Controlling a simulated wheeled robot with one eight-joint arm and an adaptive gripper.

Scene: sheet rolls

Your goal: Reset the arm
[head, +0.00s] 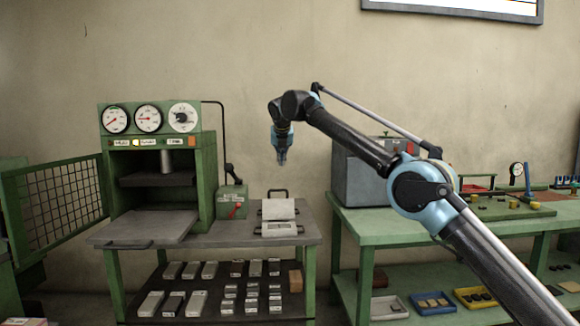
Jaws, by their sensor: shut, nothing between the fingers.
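My arm reaches up from the lower right, bends over, and ends with my gripper (282,160) pointing down. The gripper is small in the head view. It is shut and empty, hanging in the air in front of the wall. It is above and apart from an open hinged metal mould (279,228) on the grey bench top. A green press (160,170) with dials stands to the left of the gripper.
A grey box (360,178) stands on the green table (400,221) at right, partly behind my arm. A mesh gate (56,203) stands open at left. A lower shelf (214,312) holds several grey blocks. A small green lever box (232,202) sits beside the press.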

